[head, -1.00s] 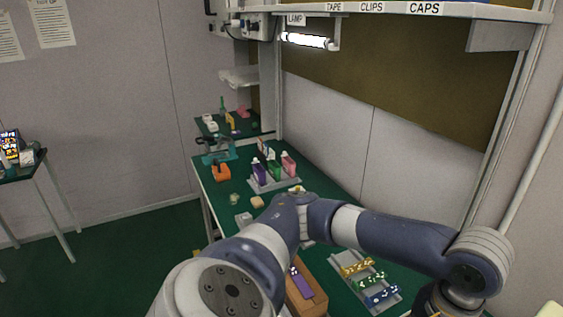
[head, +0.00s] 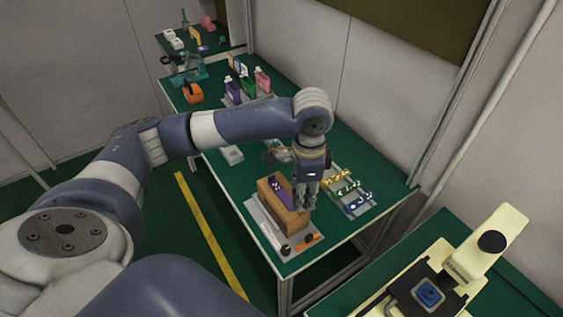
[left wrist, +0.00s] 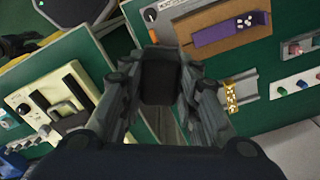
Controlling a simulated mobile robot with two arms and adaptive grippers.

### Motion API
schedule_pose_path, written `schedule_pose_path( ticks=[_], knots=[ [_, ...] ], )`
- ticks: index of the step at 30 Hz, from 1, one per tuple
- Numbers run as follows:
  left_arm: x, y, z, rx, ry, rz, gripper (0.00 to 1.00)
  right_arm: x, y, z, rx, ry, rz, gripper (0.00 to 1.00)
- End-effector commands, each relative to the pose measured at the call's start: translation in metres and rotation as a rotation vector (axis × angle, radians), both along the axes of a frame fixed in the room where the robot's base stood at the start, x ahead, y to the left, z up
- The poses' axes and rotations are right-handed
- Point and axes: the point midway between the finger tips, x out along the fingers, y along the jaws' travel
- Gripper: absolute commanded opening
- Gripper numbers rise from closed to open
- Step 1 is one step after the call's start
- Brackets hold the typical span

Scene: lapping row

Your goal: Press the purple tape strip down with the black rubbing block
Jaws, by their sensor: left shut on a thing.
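The purple tape strip (head: 281,189) lies along the top of a brown wooden block (head: 268,194) on a grey base plate. In the left wrist view the purple strip (left wrist: 215,36) has white marks near one end. My left gripper (head: 306,206) points down at the right side of the wooden block in the head view. In the left wrist view my left gripper (left wrist: 160,78) is shut on the black rubbing block (left wrist: 159,82), which appears apart from the strip. The rubbing block is hard to make out in the head view. My right gripper is out of view.
A rack with yellow, green and blue pieces (head: 347,190) stands right of the wooden block. Black and orange parts (head: 307,240) sit at the base plate's front. A cream machine (head: 493,236) stands on a table at right. Purple, green and pink items stand farther back.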

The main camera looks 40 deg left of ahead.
Motion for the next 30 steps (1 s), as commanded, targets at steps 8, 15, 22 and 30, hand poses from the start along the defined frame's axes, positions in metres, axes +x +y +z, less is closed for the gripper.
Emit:
schedule_pose_path(
  ticks=[8, 15, 22, 30],
  knots=[
    [0.032, 0.033, -0.013, 0.001, 0.004, -0.405, 0.11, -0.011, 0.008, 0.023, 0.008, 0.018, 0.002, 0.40],
    [0.053, 0.068, -0.028, 0.000, 0.003, -0.756, 0.11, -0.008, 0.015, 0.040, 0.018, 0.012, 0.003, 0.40],
    [0.064, 0.095, -0.040, 0.000, 0.002, -1.009, 0.11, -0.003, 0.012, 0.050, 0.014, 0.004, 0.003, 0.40],
    [0.067, 0.105, -0.046, 0.000, -0.001, -1.109, 0.11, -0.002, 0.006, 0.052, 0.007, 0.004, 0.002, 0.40]
  ],
)
